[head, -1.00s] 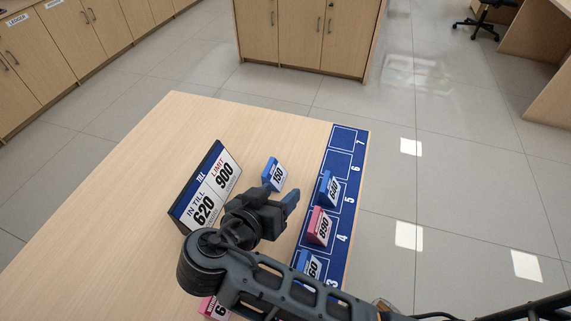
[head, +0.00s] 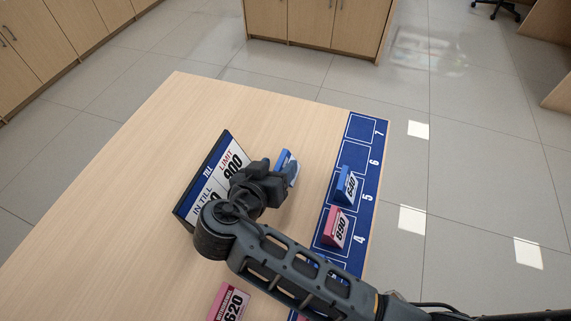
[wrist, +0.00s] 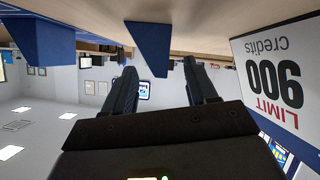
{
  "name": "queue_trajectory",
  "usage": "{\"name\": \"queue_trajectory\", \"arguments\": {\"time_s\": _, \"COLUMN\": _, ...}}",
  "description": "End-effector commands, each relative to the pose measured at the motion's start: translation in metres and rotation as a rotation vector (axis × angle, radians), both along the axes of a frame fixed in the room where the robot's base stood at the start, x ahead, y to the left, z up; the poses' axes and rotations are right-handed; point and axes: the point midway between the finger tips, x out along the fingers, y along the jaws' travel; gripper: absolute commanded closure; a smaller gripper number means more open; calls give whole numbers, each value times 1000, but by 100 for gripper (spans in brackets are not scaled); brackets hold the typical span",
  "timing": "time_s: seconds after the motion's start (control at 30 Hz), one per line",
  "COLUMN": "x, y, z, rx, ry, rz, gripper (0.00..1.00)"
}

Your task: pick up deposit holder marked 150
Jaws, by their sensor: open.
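The blue deposit holder (head: 282,159) stands on the counter right of the till sign. My gripper partly covers it in the head view, so its number cannot be read now. My gripper (head: 276,172) is at the holder, its jaws open. In the wrist view, which looks upside down, a blue wedge-shaped holder (wrist: 150,46) shows between and beyond the two spread fingers (wrist: 158,76). It appears to be the same holder. I cannot tell whether either finger touches it.
The till sign (head: 186,205) stands close left of my gripper, and fills the right of the wrist view (wrist: 275,75). A blue numbered strip (head: 362,127) on the right bears a blue 640 holder (head: 343,184) and pink 690 holder (head: 333,226). A pink 620 holder (head: 229,302) is near my arm.

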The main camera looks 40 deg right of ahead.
Motion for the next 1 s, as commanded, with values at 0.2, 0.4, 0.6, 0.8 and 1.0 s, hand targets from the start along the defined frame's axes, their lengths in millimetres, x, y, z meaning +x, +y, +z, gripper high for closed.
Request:
{"name": "queue_trajectory", "arguments": {"time_s": 0.2, "x": 5, "y": -8, "z": -5, "rx": 0, "ry": 0, "rz": 0, "gripper": 43}}
{"name": "queue_trajectory", "arguments": {"time_s": 0.4, "x": 5, "y": -8, "z": -5, "rx": 0, "ry": -1, "rz": 0, "gripper": 49}}
{"name": "queue_trajectory", "arguments": {"time_s": 0.6, "x": 4, "y": -7, "z": -5, "rx": 0, "ry": -1, "rz": 0, "gripper": 68}}
{"name": "queue_trajectory", "arguments": {"time_s": 0.8, "x": 4, "y": -7, "z": -5, "rx": 0, "ry": -1, "rz": 0, "gripper": 87}}
{"name": "queue_trajectory", "arguments": {"time_s": 1.0, "x": 4, "y": -7, "z": -4, "rx": 0, "ry": -1, "rz": 0, "gripper": 100}}
